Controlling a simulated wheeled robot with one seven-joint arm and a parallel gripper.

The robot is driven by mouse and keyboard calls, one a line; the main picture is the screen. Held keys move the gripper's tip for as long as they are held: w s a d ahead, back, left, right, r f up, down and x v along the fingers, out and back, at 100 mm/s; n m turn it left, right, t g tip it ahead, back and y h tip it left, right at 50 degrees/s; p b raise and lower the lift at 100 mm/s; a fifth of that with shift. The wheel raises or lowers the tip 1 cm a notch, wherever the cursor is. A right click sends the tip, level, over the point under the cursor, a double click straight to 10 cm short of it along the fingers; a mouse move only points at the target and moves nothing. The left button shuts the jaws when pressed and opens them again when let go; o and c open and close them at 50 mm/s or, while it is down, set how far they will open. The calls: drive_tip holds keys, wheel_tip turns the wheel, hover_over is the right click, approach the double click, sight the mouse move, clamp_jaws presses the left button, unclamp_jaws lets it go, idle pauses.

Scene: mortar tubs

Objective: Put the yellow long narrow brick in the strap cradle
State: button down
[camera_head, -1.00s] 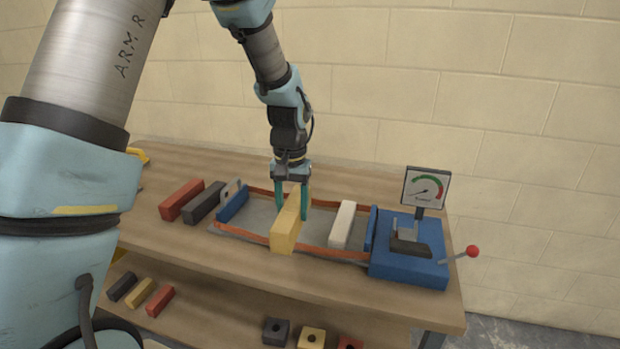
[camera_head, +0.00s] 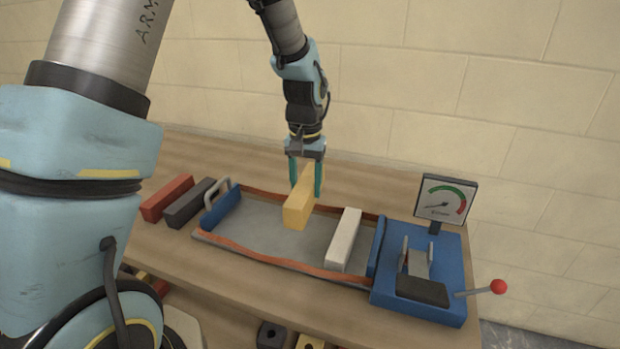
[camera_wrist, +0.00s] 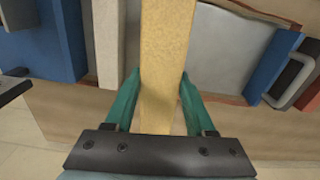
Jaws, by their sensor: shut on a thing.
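My gripper (camera_head: 306,178) is shut on the yellow long narrow brick (camera_head: 297,210) and holds it over the strap cradle (camera_head: 262,222). In the wrist view the brick (camera_wrist: 163,60) runs lengthwise between the two green fingers. The cradle is a grey tray with orange straps along its long sides and blue end pieces. A cream brick (camera_head: 344,240) lies in the cradle to the right of the yellow one. Whether the yellow brick's underside touches the tray is hard to tell.
A blue tensioner (camera_head: 440,297) with a gauge (camera_head: 443,204) and a red-knobbed lever (camera_head: 497,286) stands at the cradle's right end. A red brick (camera_head: 167,197) and a dark brick (camera_head: 190,203) lie left of the cradle. The cradle's left part is bare.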

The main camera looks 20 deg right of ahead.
drive_tip(key=shift+f+b, duration=3.8)
drive_tip(key=shift+f, duration=1.6)
drive_tip(key=shift+f, duration=0.45)
drive_tip(key=shift+c, duration=0.8)
unclamp_jaws()
drive_tip(key=shift+f+b, duration=0.1)
drive_tip(key=shift+b, duration=0.2)
wheel_tip(320, 180, up, 11)
drive_tip(key=shift+f+b, duration=0.1)
drive_tip(key=shift+b, duration=0.75)
drive_tip(key=s+a+f+n, duration=0.1)
drive_tip(key=s+a+n, duration=0.1)
drive_tip(key=a, duration=1.3)
drive_tip(key=s+a+f+n+t, duration=0.1)
drive_tip(key=a+n, duration=0.3)
drive_tip(key=a, duration=1.1)
drive_tip(key=shift+s+a+f+n+t, duration=0.15)
drive_tip(key=shift+s+n+t, duration=0.15)
drive_tip(key=shift+s, duration=0.25)
